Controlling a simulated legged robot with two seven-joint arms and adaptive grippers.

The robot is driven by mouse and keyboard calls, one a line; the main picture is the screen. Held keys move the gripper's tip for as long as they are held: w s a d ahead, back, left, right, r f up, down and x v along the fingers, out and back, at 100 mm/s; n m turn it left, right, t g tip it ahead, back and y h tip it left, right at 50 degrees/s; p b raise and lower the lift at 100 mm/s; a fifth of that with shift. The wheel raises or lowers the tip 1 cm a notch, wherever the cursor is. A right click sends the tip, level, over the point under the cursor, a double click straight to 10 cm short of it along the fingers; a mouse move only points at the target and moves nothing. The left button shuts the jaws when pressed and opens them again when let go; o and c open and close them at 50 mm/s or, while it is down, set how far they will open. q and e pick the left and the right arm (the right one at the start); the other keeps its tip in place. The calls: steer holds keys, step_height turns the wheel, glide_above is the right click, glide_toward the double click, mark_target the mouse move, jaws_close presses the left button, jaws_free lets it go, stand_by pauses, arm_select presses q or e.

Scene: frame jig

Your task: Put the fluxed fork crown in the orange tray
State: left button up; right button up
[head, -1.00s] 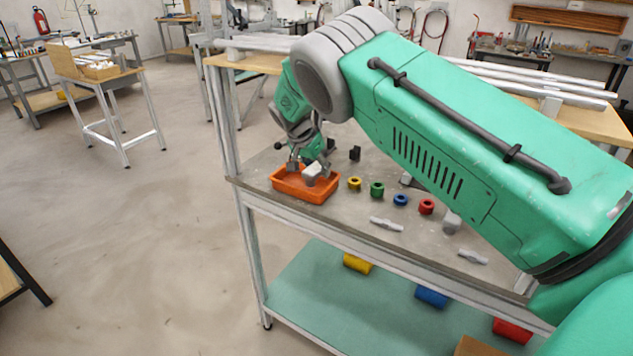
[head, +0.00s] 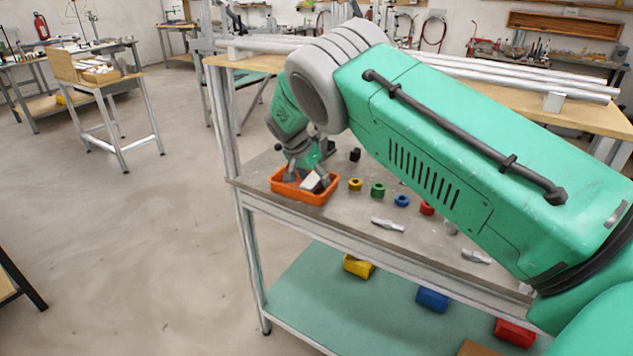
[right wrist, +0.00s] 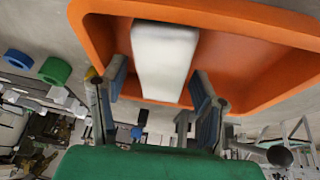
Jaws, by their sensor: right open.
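The orange tray (head: 318,199) sits at the left end of the grey bench top; its wall also shows in the right wrist view (right wrist: 90,35). The fork crown (head: 310,182), a pale grey block, is inside the tray's outline, and in the right wrist view it is a long whitish block (right wrist: 164,60) against the orange. My right gripper (head: 306,181) points down into the tray. Its fingers (right wrist: 158,80) are open on either side of the crown, with gaps visible. Whether the crown rests fully on the tray floor is hard to tell. My left gripper is not in view.
Right of the tray stand yellow (head: 355,184), green (head: 378,190), blue (head: 401,201) and red (head: 427,208) rings. Grey metal parts (head: 387,224) lie in front. A dark clamp-like piece (head: 355,154) stands behind. Metal tubes lie on the wooden shelf at the back.

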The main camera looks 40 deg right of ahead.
mark_target(302, 184)
steer(key=v, duration=1)
steer(key=shift+a+r, duration=0.1)
steer(key=shift+a, duration=0.25)
steer(key=shift+d+r, duration=0.1)
steer(key=shift+r, duration=0.4)
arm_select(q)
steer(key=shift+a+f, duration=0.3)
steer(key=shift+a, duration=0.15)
arm_select(e)
steer(key=shift+a+r, duration=0.1)
steer(key=shift+a, duration=0.4)
